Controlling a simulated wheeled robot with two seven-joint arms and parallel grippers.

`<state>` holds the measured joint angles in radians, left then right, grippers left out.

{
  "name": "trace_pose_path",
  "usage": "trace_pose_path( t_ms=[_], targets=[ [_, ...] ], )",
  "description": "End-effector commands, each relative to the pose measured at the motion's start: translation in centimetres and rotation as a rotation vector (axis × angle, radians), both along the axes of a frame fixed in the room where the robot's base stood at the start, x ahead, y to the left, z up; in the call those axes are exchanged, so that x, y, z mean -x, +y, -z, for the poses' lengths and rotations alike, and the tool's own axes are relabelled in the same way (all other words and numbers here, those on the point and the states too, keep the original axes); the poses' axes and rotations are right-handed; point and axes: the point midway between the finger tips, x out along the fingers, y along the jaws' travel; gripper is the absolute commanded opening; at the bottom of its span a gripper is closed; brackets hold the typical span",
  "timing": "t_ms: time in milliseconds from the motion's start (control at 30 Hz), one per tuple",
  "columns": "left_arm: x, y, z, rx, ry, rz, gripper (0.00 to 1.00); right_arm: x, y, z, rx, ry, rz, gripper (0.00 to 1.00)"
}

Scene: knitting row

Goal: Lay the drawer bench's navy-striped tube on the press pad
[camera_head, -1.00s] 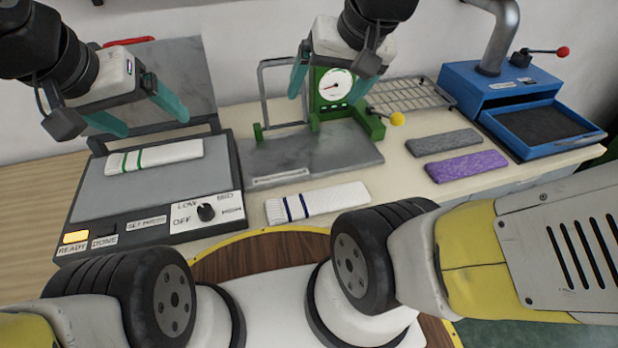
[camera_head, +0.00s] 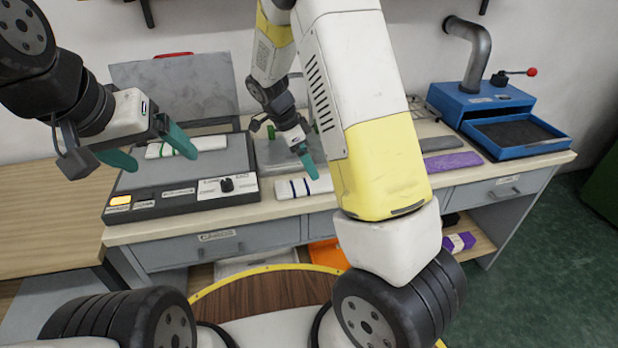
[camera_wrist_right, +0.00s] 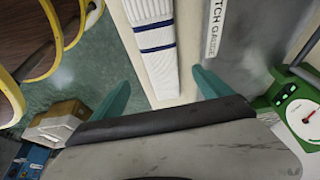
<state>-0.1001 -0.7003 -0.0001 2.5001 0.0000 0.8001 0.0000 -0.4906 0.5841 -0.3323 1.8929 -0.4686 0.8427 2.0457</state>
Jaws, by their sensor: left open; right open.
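The navy-striped tube (camera_head: 291,188), white with two navy bands, lies on the drawer bench (camera_head: 270,208) right of the press; my right arm hides its right end. It shows large in the right wrist view (camera_wrist_right: 152,40), ahead of and between the open fingers of my right gripper (camera_wrist_right: 162,88), not gripped. In the head view one teal finger of that gripper hangs over the tube. The press pad (camera_head: 140,182) is grey, its lid raised behind. A green-striped white tube (camera_head: 190,146) lies on its far part. My left gripper (camera_head: 150,150) is open and empty near the press's left side.
The gauge's grey plate (camera_head: 275,150) stands behind the navy-striped tube. Grey (camera_head: 440,143) and purple (camera_head: 452,162) strips and a blue machine (camera_head: 500,120) are to the right. An orange bin (camera_head: 328,254) and a purple item (camera_head: 458,241) are below the bench top.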

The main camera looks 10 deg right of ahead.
Motion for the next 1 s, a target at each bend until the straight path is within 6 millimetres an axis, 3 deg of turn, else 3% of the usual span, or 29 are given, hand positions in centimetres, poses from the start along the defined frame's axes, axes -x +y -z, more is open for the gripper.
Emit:
trace_pose_path(
  t_ms=[467,700,967,1000],
  targets=[
    [0.0,0.0,0.0,0.000,0.000,0.000,0.84,-0.5,-1.5,4.2,0.021,-0.007,0.033,0.89],
    [0.0,0.0,0.0,0.000,0.000,0.000,0.84,-0.8,-3.0,7.4,0.021,-0.005,0.032,0.89],
    [0.0,0.0,0.0,0.000,0.000,0.000,0.84,-0.9,-3.1,7.8,0.019,-0.009,0.031,0.89],
    [0.0,0.0,0.0,0.000,0.000,0.000,0.84,-0.9,-3.1,7.8,0.019,-0.009,0.031,0.83]
  ],
)
